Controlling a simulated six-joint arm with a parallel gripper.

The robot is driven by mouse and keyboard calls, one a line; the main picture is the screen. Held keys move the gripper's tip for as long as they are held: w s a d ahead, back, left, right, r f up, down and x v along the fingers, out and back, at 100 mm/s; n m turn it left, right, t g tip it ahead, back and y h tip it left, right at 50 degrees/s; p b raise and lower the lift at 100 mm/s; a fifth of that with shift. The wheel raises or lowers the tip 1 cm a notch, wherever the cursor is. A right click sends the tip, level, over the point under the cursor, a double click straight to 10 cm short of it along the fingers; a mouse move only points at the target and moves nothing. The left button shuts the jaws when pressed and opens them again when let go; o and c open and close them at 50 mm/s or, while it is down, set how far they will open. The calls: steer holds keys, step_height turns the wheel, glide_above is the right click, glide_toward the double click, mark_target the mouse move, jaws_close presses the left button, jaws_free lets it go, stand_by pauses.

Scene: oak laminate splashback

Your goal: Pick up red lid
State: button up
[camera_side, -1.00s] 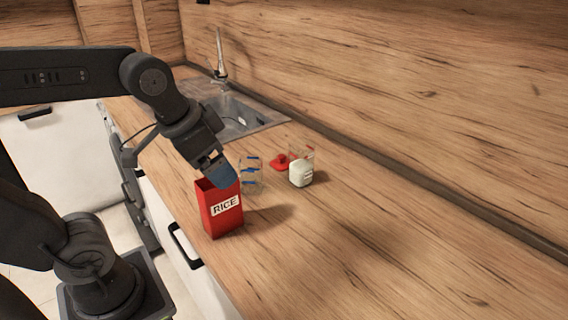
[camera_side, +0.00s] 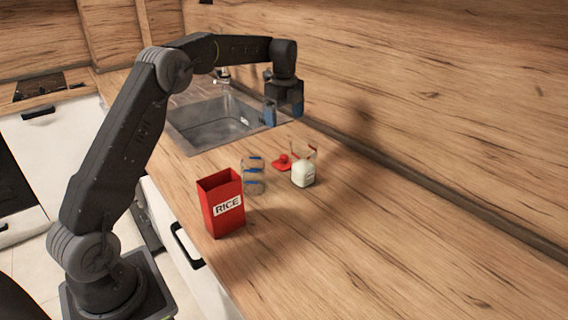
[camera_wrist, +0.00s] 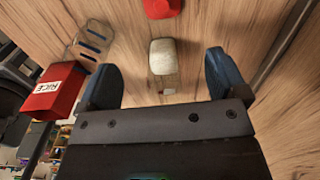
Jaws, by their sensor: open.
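The red lid (camera_side: 282,162) lies on the wooden counter, with a small raised knob on top. In the wrist view the lid (camera_wrist: 161,7) is at the top edge and partly cut off. My gripper (camera_side: 284,112) is in the air above the counter by the sink, apart from the lid. In the wrist view my gripper (camera_wrist: 165,78) has its two blue fingers spread wide, with nothing held between them. A cream-white container (camera_wrist: 162,58) shows beyond and between the fingers, not gripped.
The white container (camera_side: 303,174) stands just right of the lid, with a clear glass container (camera_side: 311,152) behind it. A clear jar with blue marks (camera_side: 252,178) and an open red rice box (camera_side: 221,205) stand to the left. The sink (camera_side: 212,126) is behind. The right counter is clear.

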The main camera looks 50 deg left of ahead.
mark_target(284, 155)
steer(key=f, duration=0.9)
steer(key=a+f, duration=0.1)
steer(key=f, duration=0.4)
steer(key=shift+w+f, duration=0.3)
steer(key=shift+c, duration=0.2)
steer(key=c, duration=0.9)
steer(key=shift+r, duration=0.2)
steer(key=shift+c, duration=0.2)
